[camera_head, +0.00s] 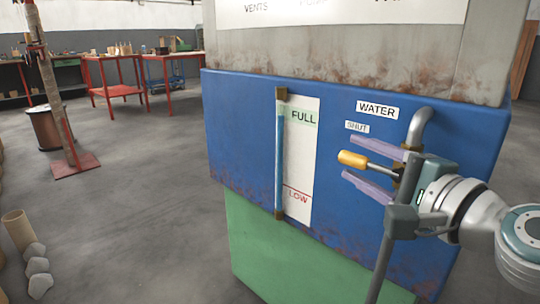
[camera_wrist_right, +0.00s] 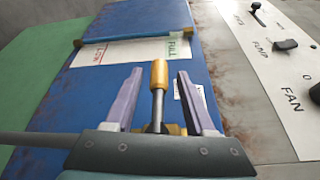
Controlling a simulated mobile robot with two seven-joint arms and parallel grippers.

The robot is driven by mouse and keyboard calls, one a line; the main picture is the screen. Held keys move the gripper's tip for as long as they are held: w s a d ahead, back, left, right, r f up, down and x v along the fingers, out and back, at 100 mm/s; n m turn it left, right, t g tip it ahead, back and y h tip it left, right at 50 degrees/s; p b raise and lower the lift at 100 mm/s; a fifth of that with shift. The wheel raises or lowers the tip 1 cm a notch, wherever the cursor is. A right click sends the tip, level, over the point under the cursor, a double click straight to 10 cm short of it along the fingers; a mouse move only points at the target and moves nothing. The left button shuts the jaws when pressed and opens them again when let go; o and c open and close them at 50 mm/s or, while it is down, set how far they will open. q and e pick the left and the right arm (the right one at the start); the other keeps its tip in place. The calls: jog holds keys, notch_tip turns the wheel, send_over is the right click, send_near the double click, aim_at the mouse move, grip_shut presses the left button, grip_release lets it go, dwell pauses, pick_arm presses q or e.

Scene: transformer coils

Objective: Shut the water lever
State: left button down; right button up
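The water lever (camera_head: 352,159) has a yellow handle on a thin metal rod. It points left from the valve on the grey pipe (camera_head: 420,126), just below the small SHUT label (camera_head: 357,127) and the WATER label (camera_head: 377,110). My right gripper (camera_head: 346,160) is open, with one purple finger above the lever and one below. In the right wrist view the yellow handle (camera_wrist_right: 159,74) stands between the spread fingers (camera_wrist_right: 158,85), with a visible gap on each side. The gripper palm hides the rod's base there. My left gripper is not in view.
The blue tank panel (camera_head: 240,130) carries a level gauge (camera_head: 280,155) marked FULL and LOW. The grey pipe runs down beside my right gripper. Knobs (camera_wrist_right: 285,44) sit on a white panel.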

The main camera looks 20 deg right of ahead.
jog(key=shift+s, duration=0.1)
jog(key=shift+s, duration=0.35)
jog(key=s+b, duration=0.1)
jog(key=s, duration=0.8)
jog(key=shift+r+b, duration=0.3)
